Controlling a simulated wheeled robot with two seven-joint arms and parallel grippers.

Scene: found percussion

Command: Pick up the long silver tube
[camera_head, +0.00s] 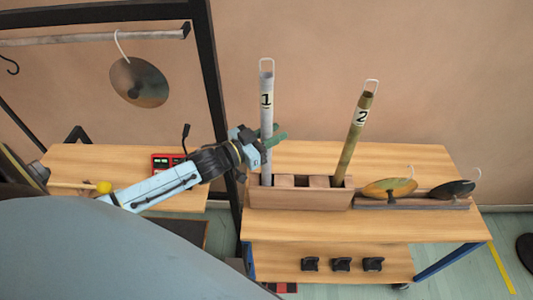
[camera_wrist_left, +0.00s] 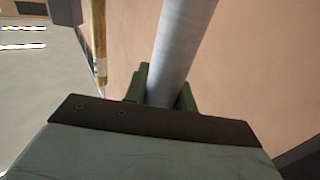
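The long silver tube (camera_head: 267,110), marked "1" and with a wire loop on top, stands upright in the left end of a wooden block holder (camera_head: 300,198). My left gripper (camera_head: 274,138) has its green fingers at the middle of the tube. In the left wrist view the tube (camera_wrist_left: 180,45) runs between the two green fingers (camera_wrist_left: 163,95), one on each side. I cannot tell whether they press on it. The tube's lower end is hidden in the holder. My right gripper is not in view.
A brass-coloured tube (camera_head: 354,138) marked "2" leans in the holder's right end. Cymbal-like discs (camera_head: 389,188) lie on a rack at the right of the table (camera_head: 400,155). A dark frame post (camera_head: 212,90) stands behind my left arm, with a hanging disc (camera_head: 140,82).

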